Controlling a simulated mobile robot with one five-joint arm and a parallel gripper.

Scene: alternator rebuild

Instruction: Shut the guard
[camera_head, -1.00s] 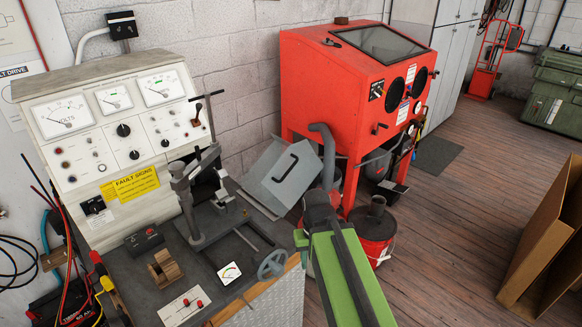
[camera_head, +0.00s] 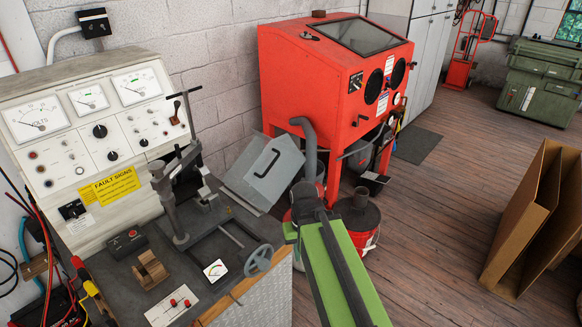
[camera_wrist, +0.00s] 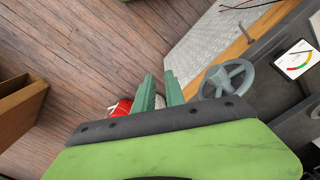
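The guard, a grey sheet-metal cover (camera_head: 264,174) with a black bar handle (camera_head: 266,163), stands tilted open at the right back edge of the test bench (camera_head: 125,254) in the head view. The clamp stand (camera_head: 180,205) beside it on the bench is uncovered. My gripper (camera_head: 306,190) is in front and to the right of the guard, apart from it in the picture. In the wrist view, the two green fingers of my gripper (camera_wrist: 160,82) are a little apart with nothing between them. The guard is not seen in the wrist view.
A grey handwheel (camera_head: 258,260) sits at the bench's front edge; it also shows in the wrist view (camera_wrist: 228,78). A red blast cabinet (camera_head: 335,85) and a red bucket (camera_head: 361,225) stand beyond my gripper. Cardboard (camera_head: 530,220) stands at right. The wooden floor between is clear.

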